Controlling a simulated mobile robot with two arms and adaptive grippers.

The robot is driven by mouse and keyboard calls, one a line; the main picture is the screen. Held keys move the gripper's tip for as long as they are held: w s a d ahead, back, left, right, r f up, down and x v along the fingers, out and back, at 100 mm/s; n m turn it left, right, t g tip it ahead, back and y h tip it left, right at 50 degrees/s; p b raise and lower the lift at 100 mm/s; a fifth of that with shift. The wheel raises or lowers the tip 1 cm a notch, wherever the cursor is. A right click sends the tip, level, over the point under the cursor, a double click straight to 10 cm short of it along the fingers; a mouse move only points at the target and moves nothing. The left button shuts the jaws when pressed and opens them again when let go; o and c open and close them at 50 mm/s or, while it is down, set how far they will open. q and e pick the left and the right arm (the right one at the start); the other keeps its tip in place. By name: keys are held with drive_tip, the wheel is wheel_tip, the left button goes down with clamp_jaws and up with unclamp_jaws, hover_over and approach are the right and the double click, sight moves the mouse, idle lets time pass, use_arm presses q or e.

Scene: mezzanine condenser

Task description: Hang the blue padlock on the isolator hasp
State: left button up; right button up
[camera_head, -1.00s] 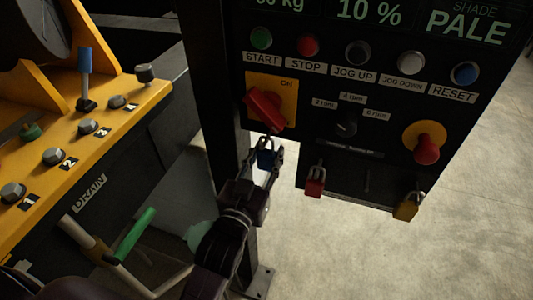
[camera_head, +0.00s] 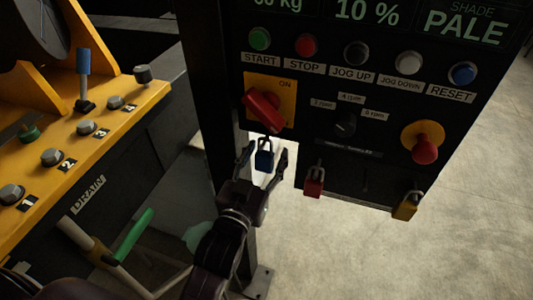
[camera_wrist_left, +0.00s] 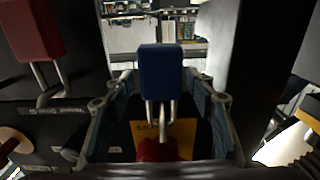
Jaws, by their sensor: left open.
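The blue padlock (camera_head: 264,160) hangs upright just below the red isolator handle (camera_head: 264,108) on its yellow plate (camera_head: 284,88). In the left wrist view the padlock (camera_wrist_left: 161,72) has its shackle around a small grey piece by the red handle (camera_wrist_left: 158,150), which appears to be the hasp. My left gripper (camera_head: 264,158) is open, with one finger on each side of the padlock. Both fingers stand apart from its body, and clear gaps show in the wrist view (camera_wrist_left: 160,95). The right gripper is not in view.
A red padlock (camera_head: 314,184) and a yellow padlock (camera_head: 405,207) hang along the panel's lower edge. A red emergency button (camera_head: 425,150) sticks out at the right. A dark post (camera_head: 207,90) stands left of the panel. A yellow valve console (camera_head: 75,130) is further left.

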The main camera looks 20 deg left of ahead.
use_arm(q)
drive_tip(key=shift+s, duration=0.1)
drive_tip(key=shift+s+f, duration=0.1)
drive_tip(key=shift+s, duration=0.15)
drive_tip(key=s, duration=1.1)
drive_tip(key=shift+s+a, duration=0.15)
drive_tip(key=shift+a, duration=0.05)
